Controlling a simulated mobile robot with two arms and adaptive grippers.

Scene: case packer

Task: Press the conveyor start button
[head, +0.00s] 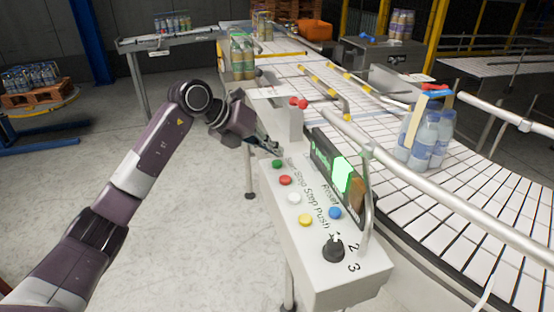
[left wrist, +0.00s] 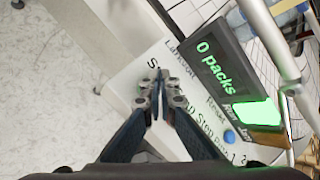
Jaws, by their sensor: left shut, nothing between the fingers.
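The control box (head: 325,275) stands beside the conveyor. Its green button (head: 277,164) is at the far end of a row with a red button (head: 285,180), a white button (head: 294,198) and a yellow button (head: 305,220). My left gripper (head: 276,149) is shut and empty, with its tips just beyond the green button; I cannot tell whether they touch the panel. In the left wrist view the shut fingers (left wrist: 157,80) are over the panel beside partly covered lettering, and the row of buttons is hidden. My right gripper is not in view.
A blue button (head: 335,212) and a black selector knob (head: 333,248) are on the same panel. The display (left wrist: 222,70) reads "0 packs". A rail (head: 430,180) runs along the conveyor (head: 455,235), which carries bottles (head: 425,138).

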